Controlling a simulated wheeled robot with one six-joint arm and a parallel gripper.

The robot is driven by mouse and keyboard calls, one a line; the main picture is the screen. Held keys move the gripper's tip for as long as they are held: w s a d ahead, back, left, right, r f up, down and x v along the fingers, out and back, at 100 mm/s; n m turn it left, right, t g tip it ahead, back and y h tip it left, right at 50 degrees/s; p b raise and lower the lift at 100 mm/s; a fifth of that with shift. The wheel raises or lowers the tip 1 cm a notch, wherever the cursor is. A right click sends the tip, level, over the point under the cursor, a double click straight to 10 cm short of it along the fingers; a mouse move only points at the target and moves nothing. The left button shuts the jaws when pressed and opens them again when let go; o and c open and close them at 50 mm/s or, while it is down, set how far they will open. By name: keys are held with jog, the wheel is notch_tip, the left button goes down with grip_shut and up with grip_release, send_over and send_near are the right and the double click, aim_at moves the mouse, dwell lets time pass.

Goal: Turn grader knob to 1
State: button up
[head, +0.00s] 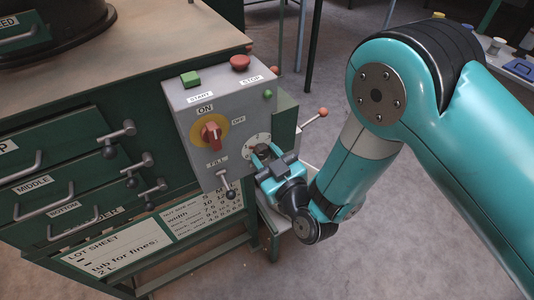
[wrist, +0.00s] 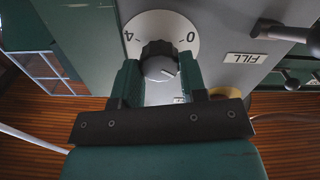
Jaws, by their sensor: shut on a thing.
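The grader knob (wrist: 158,62) is dark with a grey face and a pale pointer line. It sits on a round white dial (wrist: 162,22), also visible in the head view (head: 255,140) on the grey control box. In the wrist view the dial's 4 and 0 show upside down; its other numbers are hidden. The pointer line slants toward the lower right of that picture. My gripper (wrist: 160,72) has one finger on each side of the knob and is shut on it. In the head view my gripper (head: 266,162) covers part of the knob and dial.
The control box (head: 180,110) carries a green START button (head: 190,78), a red STOP button (head: 240,62), a red ON/OFF switch (head: 211,132) and a FILL lever (head: 226,184) close to my gripper. A red-tipped lever (head: 316,117) sticks out right. Drawers (head: 40,190) stand left.

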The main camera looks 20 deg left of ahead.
jog(key=shift+n, duration=0.4)
jog(key=o, duration=0.9)
